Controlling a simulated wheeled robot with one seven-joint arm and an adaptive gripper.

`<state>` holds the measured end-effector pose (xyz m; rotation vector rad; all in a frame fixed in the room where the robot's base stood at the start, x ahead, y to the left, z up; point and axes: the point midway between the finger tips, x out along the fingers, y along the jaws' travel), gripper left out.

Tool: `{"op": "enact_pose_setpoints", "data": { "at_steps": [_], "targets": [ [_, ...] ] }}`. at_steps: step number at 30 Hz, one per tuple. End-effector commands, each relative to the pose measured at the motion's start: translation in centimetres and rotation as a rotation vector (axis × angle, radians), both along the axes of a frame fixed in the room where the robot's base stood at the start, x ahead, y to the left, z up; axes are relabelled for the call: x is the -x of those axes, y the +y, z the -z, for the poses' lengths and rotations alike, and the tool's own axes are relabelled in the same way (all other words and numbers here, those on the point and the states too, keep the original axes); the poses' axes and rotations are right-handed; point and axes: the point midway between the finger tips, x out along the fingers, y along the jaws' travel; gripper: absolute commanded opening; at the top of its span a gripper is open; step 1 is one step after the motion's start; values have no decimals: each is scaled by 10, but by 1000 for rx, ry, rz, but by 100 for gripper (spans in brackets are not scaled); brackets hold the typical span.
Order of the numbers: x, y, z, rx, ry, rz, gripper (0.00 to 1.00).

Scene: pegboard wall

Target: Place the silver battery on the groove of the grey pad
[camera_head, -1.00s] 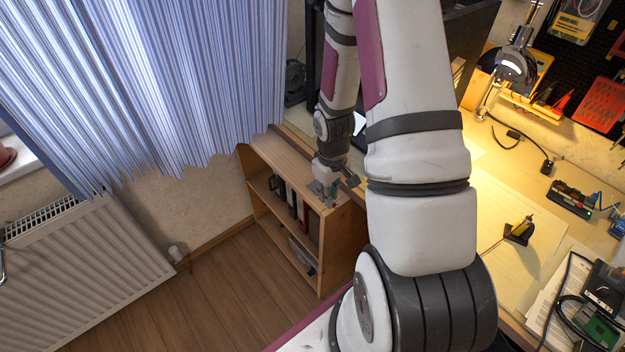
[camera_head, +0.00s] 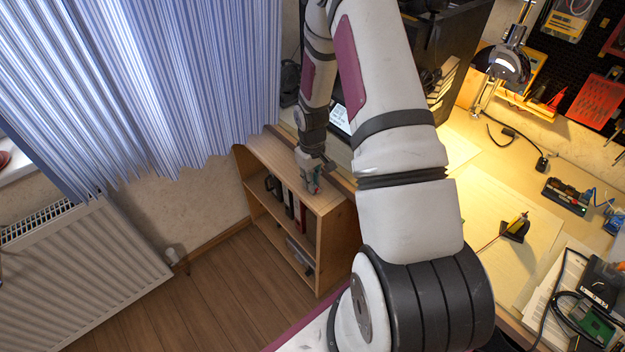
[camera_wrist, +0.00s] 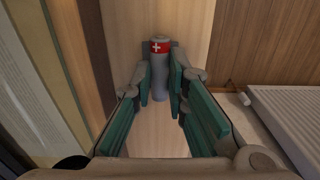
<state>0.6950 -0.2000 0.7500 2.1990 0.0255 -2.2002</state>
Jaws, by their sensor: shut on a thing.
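The silver battery (camera_wrist: 160,75) is grey with a red band and a white cross. In the wrist view it lies between the green finger pads of my gripper (camera_wrist: 160,88), which is shut on it. In the head view my gripper (camera_head: 315,187) is small, over the top of the wooden shelf unit at the desk's left end.
The wooden shelf unit (camera_head: 328,240) holds several upright binders. A radiator (camera_head: 85,270) and curtain (camera_head: 150,80) are to its left. My arm hides part of the desk (camera_head: 490,200), which bears a lamp (camera_head: 507,62), tools and cables. Bare floor (camera_head: 215,300) lies in front.

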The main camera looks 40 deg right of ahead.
Motion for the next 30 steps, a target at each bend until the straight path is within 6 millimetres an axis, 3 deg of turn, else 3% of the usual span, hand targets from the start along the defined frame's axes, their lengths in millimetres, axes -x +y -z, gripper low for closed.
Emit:
{"op": "enact_pose_setpoints", "data": {
  "at_steps": [8, 9, 11, 23, 30],
  "targets": [
    [0, 0, 3, 0, 0, 0, 0],
    [0, 0, 2, 0, 0, 0, 23],
    [0, 0, 2, 0, 0, -1, 34],
    [-1, 0, -5, 1, -3, 0, 34],
    [-2, 0, -46, 2, -6, -1, 34]
  ]
}}
